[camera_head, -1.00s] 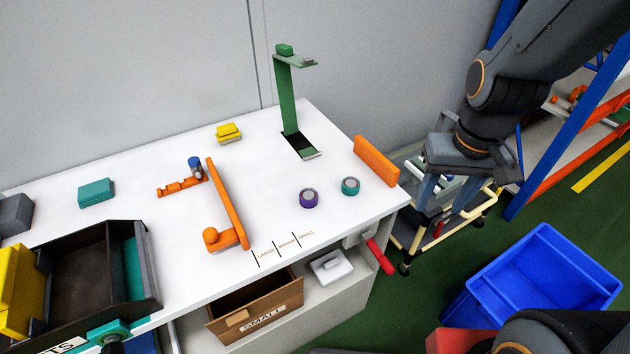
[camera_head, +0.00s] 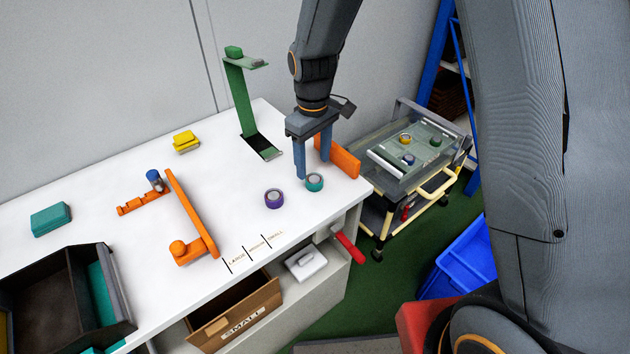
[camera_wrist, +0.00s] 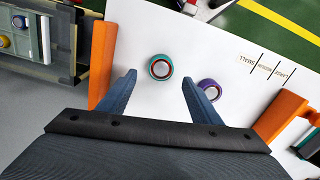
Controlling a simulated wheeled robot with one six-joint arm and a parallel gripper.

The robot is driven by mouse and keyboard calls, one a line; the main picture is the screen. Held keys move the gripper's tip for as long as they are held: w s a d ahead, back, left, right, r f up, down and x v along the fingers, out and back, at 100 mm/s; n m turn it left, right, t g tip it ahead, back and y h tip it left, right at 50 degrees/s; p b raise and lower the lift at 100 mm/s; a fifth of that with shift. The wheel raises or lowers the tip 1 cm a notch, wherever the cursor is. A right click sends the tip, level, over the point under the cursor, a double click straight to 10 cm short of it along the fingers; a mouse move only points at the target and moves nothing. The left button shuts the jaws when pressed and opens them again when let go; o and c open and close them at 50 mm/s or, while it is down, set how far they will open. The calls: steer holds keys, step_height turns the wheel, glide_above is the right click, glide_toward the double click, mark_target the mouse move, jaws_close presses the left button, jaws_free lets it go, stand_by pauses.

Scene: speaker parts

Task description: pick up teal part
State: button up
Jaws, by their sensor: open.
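The teal part (camera_head: 315,182), a short round piece with a pale top, stands on the white table near its right edge. My gripper (camera_head: 312,170) is open and points down just behind and above it. In the wrist view the teal part (camera_wrist: 160,67) shows between and slightly beyond the tips of my open gripper (camera_wrist: 159,77), with nothing held. A similar purple part (camera_head: 273,198) stands to its left, and in the wrist view the purple part (camera_wrist: 209,89) lies just outside the right finger. I cannot tell the exact height of the fingertips.
An orange upright plate (camera_head: 340,158) stands close behind my gripper at the table edge. A green stand (camera_head: 240,95) is at the back, and an orange fixture (camera_head: 190,215) lies left. A cart (camera_head: 420,150) is beyond the right edge. An open drawer (camera_head: 240,318) is below.

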mark_target(314, 178)
steer(key=f, duration=0.1)
steer(key=f+p, duration=0.1)
steer(key=f, duration=0.1)
steer(key=shift+s+d+f+p, duration=0.1)
steer(key=shift+s+f+p, duration=0.15)
steer(key=shift+f+p, duration=0.15)
steer(key=shift+f, duration=0.65)
steer(key=shift+w, duration=0.1)
steer(key=c, duration=1.3)
steer(key=shift+r, duration=0.1)
